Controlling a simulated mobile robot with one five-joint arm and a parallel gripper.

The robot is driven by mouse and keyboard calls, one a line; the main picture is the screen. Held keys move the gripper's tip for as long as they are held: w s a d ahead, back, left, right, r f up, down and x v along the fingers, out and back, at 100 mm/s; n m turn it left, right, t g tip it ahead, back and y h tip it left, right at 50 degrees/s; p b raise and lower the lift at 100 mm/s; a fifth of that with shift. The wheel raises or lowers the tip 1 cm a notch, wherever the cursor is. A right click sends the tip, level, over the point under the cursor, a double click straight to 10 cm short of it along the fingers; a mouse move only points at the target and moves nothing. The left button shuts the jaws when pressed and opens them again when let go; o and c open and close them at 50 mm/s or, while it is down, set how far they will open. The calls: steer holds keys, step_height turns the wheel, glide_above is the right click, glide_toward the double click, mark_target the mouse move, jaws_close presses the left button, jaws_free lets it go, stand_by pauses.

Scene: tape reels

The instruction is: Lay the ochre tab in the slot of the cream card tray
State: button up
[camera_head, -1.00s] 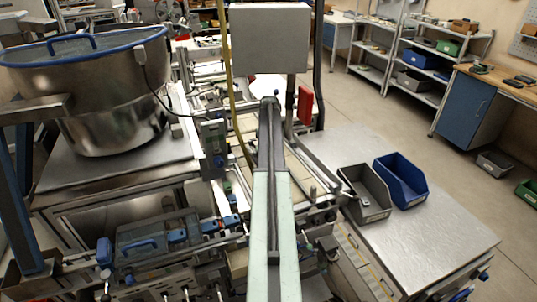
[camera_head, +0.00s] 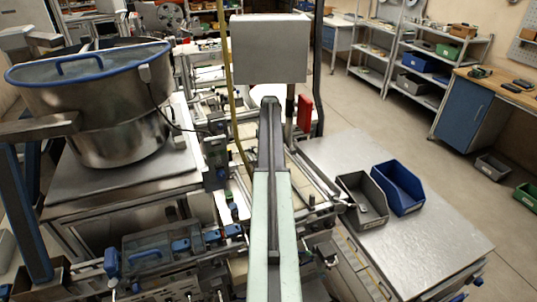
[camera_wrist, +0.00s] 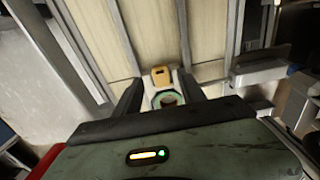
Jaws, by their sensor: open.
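In the wrist view, the small ochre tab (camera_wrist: 161,76) stands out between and just beyond the two dark fingers of my gripper (camera_wrist: 160,82). The fingers are apart, with nothing clearly held between them. The tab is at the far end of a small pale piece with a green ring and a brown centre (camera_wrist: 166,99). I cannot tell whether the tab rests on this piece or behind it. I cannot make out the cream card tray or its slot for certain. In the head view my arm covers the middle, and the tab does not show.
Cream panels with metal rails (camera_wrist: 150,35) lie beyond the fingers, and a grey bracket (camera_wrist: 258,75) is to the right. In the head view, a grey bin (camera_head: 362,200) and a blue bin (camera_head: 398,187) stand on the metal table at right. A large metal bowl (camera_head: 95,95) is at left.

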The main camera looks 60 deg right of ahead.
step_height(320, 180, up, 8)
steer(key=p, duration=0.6)
steer(key=shift+r, duration=0.15)
